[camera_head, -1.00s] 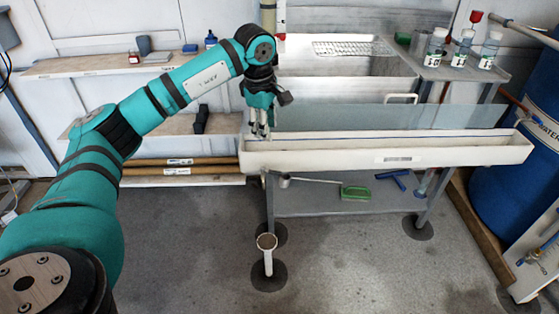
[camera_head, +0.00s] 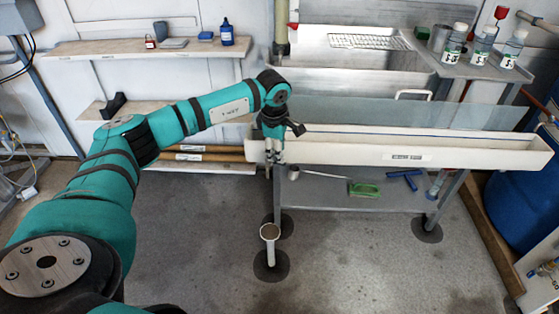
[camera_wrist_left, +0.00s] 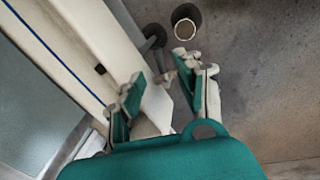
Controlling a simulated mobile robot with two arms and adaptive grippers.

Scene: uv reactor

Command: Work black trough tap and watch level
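A long white trough (camera_head: 370,152) with a blue line inside runs across the front of the bench; its wall also shows in the left wrist view (camera_wrist_left: 75,50). My left gripper (camera_head: 273,157) hangs at the front of its left end, pointing down. In the left wrist view its fingers (camera_wrist_left: 163,72) are apart, with no object clearly held. The water level inside cannot be told. My right gripper is not in view.
An open-topped white standpipe (camera_head: 268,243) rises from the floor below the trough's left end. A lower shelf (camera_head: 325,190) holds a green brush (camera_head: 364,189) and a blue tool (camera_head: 404,176). Several bottles (camera_head: 483,42) stand at upper right. The front floor is clear.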

